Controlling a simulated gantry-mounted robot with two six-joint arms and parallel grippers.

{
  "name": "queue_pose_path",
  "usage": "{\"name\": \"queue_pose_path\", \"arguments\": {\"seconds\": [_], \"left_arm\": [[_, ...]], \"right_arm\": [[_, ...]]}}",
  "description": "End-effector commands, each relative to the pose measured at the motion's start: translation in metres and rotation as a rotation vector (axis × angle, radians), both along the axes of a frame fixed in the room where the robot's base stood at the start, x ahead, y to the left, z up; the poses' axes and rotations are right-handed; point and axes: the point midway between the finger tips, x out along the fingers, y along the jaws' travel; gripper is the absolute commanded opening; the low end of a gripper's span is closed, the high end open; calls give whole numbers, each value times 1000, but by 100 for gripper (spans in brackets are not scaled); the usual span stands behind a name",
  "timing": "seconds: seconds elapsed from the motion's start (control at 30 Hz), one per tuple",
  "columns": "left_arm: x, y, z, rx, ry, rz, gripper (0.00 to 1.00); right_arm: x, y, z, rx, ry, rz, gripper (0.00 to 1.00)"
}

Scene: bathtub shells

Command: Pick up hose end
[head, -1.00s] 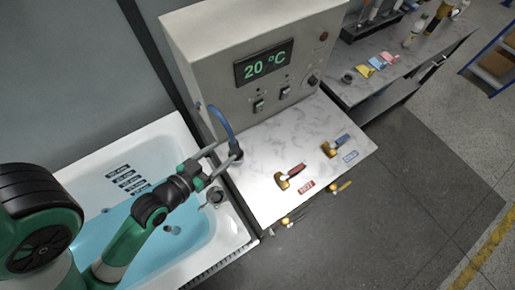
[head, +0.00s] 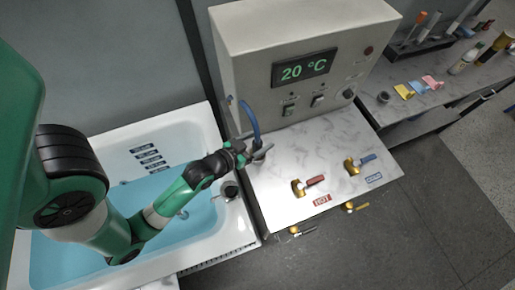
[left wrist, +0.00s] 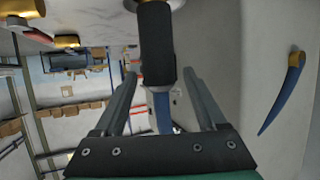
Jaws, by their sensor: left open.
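The blue hose (head: 251,122) arches from the control box down to the marble counter. Its dark end piece (left wrist: 155,45) stands at the counter's left edge, and the blue hose (left wrist: 163,112) also shows between my fingers in the left wrist view. My left gripper (head: 262,153) is at the hose end in the head view, its fingers partly hiding it. In the left wrist view the gripper (left wrist: 159,76) is open, with one finger on each side of the dark end piece. I cannot tell whether either finger touches it. My right gripper is not in view.
The control box (head: 300,105) reading 20 °C stands behind the hose. The red-handled tap (head: 307,186) and blue-handled tap (head: 359,164) are on the counter (head: 285,165) to the right. The water-filled bathtub (head: 222,125) lies left, under my left arm.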

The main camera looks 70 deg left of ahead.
Motion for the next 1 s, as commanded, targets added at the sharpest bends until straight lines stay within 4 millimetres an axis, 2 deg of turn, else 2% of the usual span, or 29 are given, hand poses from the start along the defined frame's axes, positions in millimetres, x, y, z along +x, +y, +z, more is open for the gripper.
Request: {"name": "queue_pose_path", "arguments": {"seconds": [0.13, 0.37, 0.77, 1.0], "left_arm": [[16, 8, -8, 0, -1, 0, 74], [17, 9, -8, 0, 0, 0, 74], [17, 9, -8, 0, 0, 0, 2], [17, 9, -8, 0, -1, 0, 0]], "right_arm": [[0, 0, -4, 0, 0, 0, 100], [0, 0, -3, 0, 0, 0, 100], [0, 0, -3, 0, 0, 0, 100], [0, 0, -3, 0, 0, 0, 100]]}}
